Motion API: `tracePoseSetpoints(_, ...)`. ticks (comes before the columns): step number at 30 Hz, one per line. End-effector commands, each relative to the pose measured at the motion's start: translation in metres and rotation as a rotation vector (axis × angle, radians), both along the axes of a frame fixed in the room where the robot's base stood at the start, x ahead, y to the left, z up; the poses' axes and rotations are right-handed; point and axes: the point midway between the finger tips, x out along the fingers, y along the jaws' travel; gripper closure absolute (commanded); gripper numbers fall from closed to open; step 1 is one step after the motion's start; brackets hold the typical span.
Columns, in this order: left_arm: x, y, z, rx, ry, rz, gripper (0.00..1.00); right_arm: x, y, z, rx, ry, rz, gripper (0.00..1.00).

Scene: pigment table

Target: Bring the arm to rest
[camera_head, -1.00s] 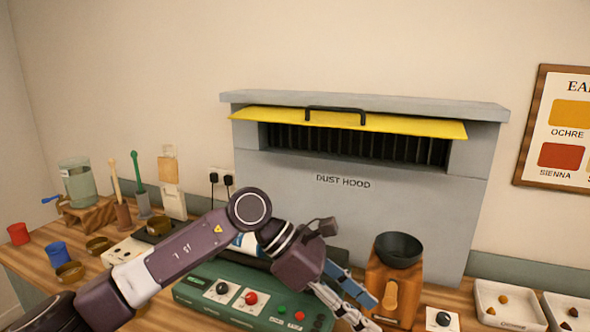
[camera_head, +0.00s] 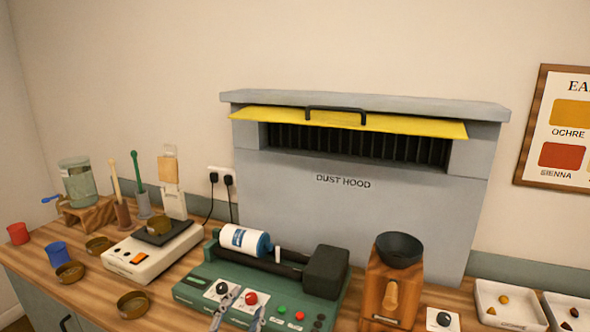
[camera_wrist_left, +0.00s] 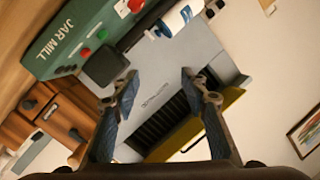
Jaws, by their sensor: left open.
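My left gripper (camera_head: 247,300) shows only by its fingers at the bottom edge of the head view, in front of the green jar mill (camera_head: 190,293). Its two fingers stand apart with nothing between them, as the left wrist view (camera_wrist_left: 158,76) also shows. The rest of my left arm is out of the head view. The wrist view, tilted, shows the jar mill (camera_wrist_left: 62,45) and the dust hood (camera_wrist_left: 180,60) beyond the fingers. My right gripper is in neither view.
A white and blue jar (camera_head: 245,240) lies on the mill. A balance (camera_head: 150,255) and brown bowls (camera_head: 133,304) stand left, a wooden grinder (camera_head: 390,290) right. The grey hood (camera_head: 350,215) with its yellow flap (camera_head: 400,125) stands behind. Open air lies above the table.

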Motion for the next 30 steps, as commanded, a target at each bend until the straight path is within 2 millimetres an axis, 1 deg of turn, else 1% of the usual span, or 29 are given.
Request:
tracePoseSetpoints(1, -0.018, 0.017, -0.034, -0.052, 0.12, 0.047, 0.59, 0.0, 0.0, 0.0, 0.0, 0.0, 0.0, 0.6)
tracePoseSetpoints(2, -0.029, 0.026, -0.052, -0.08, 0.188, 0.076, 0.59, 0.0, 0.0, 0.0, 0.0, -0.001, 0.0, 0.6)
tracePoseSetpoints(3, -0.045, 0.037, -0.075, -0.114, 0.277, 0.112, 0.59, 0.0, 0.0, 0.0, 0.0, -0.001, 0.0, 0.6)
tracePoseSetpoints(5, -0.073, 0.052, -0.109, -0.164, 0.411, 0.166, 0.59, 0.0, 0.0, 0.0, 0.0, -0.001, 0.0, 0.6)
tracePoseSetpoints(6, -0.093, 0.06, -0.129, -0.193, 0.496, 0.2, 0.59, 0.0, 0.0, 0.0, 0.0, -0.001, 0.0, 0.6)
tracePoseSetpoints(8, -0.123, 0.071, -0.154, -0.231, 0.61, 0.247, 0.59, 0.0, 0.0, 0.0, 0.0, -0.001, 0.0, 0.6)
tracePoseSetpoints(9, -0.143, 0.076, -0.168, -0.253, 0.68, 0.275, 0.59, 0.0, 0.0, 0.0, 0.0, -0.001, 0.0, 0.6)
tracePoseSetpoints(11, -0.171, 0.083, -0.185, -0.28, 0.773, 0.313, 0.59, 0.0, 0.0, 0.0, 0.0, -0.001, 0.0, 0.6)
tracePoseSetpoints(12, -0.188, 0.086, -0.194, -0.293, 0.826, 0.335, 0.59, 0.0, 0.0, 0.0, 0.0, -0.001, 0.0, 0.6)
tracePoseSetpoints(15, -0.228, 0.093, -0.211, -0.323, 0.949, 0.384, 0.59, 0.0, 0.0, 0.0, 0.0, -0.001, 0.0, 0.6)
tracePoseSetpoints(17, -0.251, 0.096, -0.219, -0.336, 1.017, 0.413, 0.59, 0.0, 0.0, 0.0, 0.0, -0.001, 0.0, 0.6)
tracePoseSetpoints(18, -0.266, 0.098, -0.223, -0.346, 1.06, 0.43, 0.59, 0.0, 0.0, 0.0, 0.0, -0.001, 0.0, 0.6)
tracePoseSetpoints(20, -0.288, 0.1, -0.228, -0.356, 1.121, 0.455, 0.59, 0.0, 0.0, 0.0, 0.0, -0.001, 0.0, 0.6)
tracePoseSetpoints(21, -0.302, 0.101, -0.231, -0.364, 1.16, 0.471, 0.59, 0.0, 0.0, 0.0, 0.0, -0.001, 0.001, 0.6)
tracePoseSetpoints(22, -0.311, 0.102, -0.234, -0.368, 1.186, 0.482, 0.59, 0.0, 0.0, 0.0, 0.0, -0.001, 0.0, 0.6)
tracePoseSetpoints(24, -0.301, 0.101, -0.26, -0.362, 1.184, 0.479, 0.59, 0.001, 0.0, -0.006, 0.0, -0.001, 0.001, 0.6)
tracePoseSetpoints(26, -0.298, 0.1, -0.277, -0.359, 1.188, 0.479, 0.59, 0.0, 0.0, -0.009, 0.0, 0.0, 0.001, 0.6)
tracePoseSetpoints(29, -0.294, 0.099, -0.308, -0.356, 1.198, 0.48, 0.59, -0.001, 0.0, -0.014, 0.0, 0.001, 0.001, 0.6)
tracePoseSetpoints(30, -0.292, 0.099, -0.322, -0.354, 1.203, 0.481, 0.59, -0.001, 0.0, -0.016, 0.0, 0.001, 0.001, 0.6)
